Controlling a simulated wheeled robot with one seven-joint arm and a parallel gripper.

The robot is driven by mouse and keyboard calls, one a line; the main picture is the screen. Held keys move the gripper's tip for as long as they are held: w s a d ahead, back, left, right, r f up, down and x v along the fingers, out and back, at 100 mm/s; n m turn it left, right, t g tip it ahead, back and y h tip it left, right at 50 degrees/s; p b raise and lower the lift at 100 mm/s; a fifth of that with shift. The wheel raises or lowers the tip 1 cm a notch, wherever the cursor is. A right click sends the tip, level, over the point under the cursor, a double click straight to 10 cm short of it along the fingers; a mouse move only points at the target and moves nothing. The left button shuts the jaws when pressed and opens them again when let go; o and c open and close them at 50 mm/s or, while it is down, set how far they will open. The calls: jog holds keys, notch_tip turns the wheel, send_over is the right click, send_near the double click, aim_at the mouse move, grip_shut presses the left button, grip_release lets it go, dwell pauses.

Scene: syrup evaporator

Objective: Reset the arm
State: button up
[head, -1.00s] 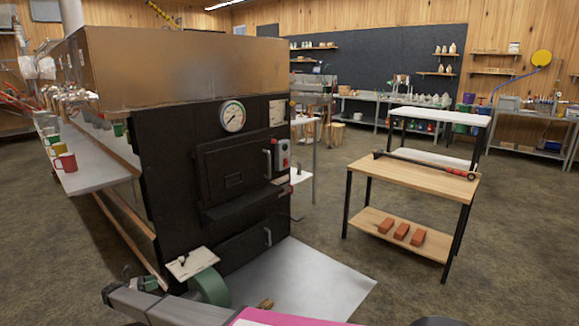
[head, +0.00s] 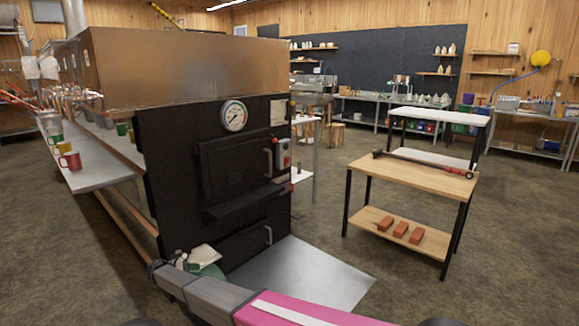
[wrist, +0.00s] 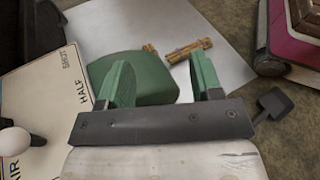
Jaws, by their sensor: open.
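My gripper (wrist: 163,82) is open in the wrist view, its two green-padded fingers spread apart with nothing held between them. A rounded green housing (wrist: 140,72) lies beyond the fingers, apart from them as far as I can tell. A white plate (wrist: 50,85) marked "SHUT", "HALF" and "AIR" is at the left, with a white knob (wrist: 14,141) on it. In the head view my grey and pink arm reaches across the bottom and partly covers the green housing (head: 209,271) and the plate (head: 203,257). My fingers are not clear there.
The black evaporator front (head: 190,170) stands close by, with a metal floor sheet (head: 310,275) before it. Wood pieces (wrist: 187,50) lie on the sheet. A shelf with mugs (head: 100,175) is at the left. A wooden cart (head: 420,178) stands right; open floor lies between.

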jog(key=s+d+r+m+g+y, duration=0.2)
jog(key=d+m, duration=0.1)
jog(key=d, duration=1)
jog(key=s+d+r+m+g+y, duration=0.15)
jog(key=d+m, duration=0.25)
jog(key=d, duration=0.9)
jog(key=s+d+r+m+g+y, duration=0.1)
jog(key=d+r+m+g+y, duration=0.15)
jog(key=d, duration=1.15)
jog(key=s+d+r+m+y, duration=0.4)
jog(key=s+d+m, duration=0.3)
jog(key=s+d, duration=0.2)
jog(key=s+d+r+m+y, duration=0.4)
jog(key=s+d+m, duration=0.3)
jog(key=d, duration=0.6)
jog(key=s+r, duration=0.1)
jog(key=s, duration=0.1)
jog(key=shift+s+d+r+t, duration=0.2)
jog(key=shift+s+r+t, duration=0.05)
jog(key=shift+s+t, duration=0.05)
